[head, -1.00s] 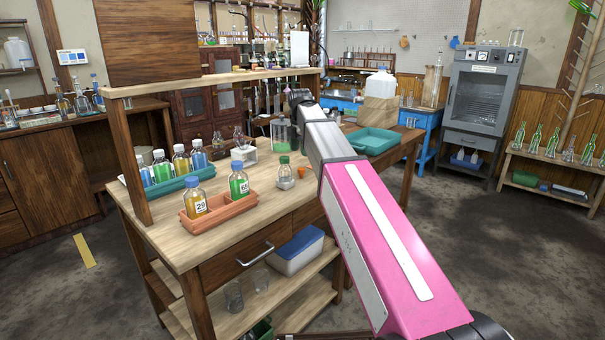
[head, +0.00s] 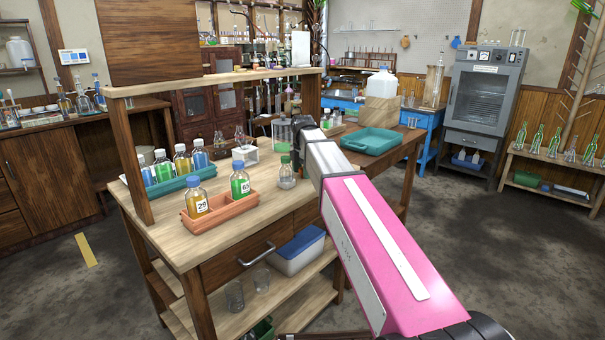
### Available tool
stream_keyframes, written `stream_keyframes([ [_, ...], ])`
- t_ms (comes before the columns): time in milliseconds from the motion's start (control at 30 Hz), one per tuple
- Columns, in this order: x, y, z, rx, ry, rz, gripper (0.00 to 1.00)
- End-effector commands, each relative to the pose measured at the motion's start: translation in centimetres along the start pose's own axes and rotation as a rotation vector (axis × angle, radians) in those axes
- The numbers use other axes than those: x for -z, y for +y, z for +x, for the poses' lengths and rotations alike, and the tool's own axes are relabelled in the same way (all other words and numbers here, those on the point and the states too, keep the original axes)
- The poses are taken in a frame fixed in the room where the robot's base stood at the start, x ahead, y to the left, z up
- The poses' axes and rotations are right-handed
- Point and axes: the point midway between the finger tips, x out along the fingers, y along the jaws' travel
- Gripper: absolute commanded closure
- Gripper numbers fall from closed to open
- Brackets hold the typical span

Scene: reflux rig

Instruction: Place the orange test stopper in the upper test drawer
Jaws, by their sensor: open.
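No orange stopper shows clearly now; the spot on the table right of the green-capped jar (head: 286,178) is covered by my arm. A wooden drawer (head: 232,266) with a metal handle sits under the front of the wooden workbench and looks shut. A second drawer front (head: 306,217) lies to its right, partly behind my arm. I cannot tell which one is the upper test drawer. My pink and white arm reaches over the right part of the bench.
An orange tray (head: 222,214) with two bottles and a teal rack (head: 170,187) of several bottles stand on the bench's left. A teal tray (head: 372,141) lies at the back right. A raised shelf (head: 215,79) spans the bench. A blue-lidded box (head: 299,250) sits below.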

Motion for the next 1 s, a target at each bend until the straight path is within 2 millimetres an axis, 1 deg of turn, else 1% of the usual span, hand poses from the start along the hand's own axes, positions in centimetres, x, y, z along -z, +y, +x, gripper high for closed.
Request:
stream_keyframes([
  [33,0.0,0.0,0.0,0.000,0.000,0.000,0.39],
  [67,0.0,0.0,0.0,0.000,0.000,0.000,0.45],
  [100,0.0,0.0,0.0,0.000,0.000,0.000,0.58],
  [167,0.0,0.0,0.0,0.000,0.000,0.000,0.78],
  [200,0.0,0.0,0.0,0.000,0.000,0.000,0.91],
  [267,0.0,0.0,0.0,0.000,0.000,0.000,0.92],
  [300,0.0,0.0,0.0,0.000,0.000,0.000,0.95],
  [500,0.0,0.0,-0.1,0.000,0.000,0.000,0.95],
  [633,0.0,0.1,-0.9,-0.001,-0.001,0.000,0.95],
  [767,0.0,0.1,-2.8,-0.002,-0.001,0.000,0.95],
  [1000,0.0,0.1,-7.1,-0.002,-0.001,0.000,0.95],
])
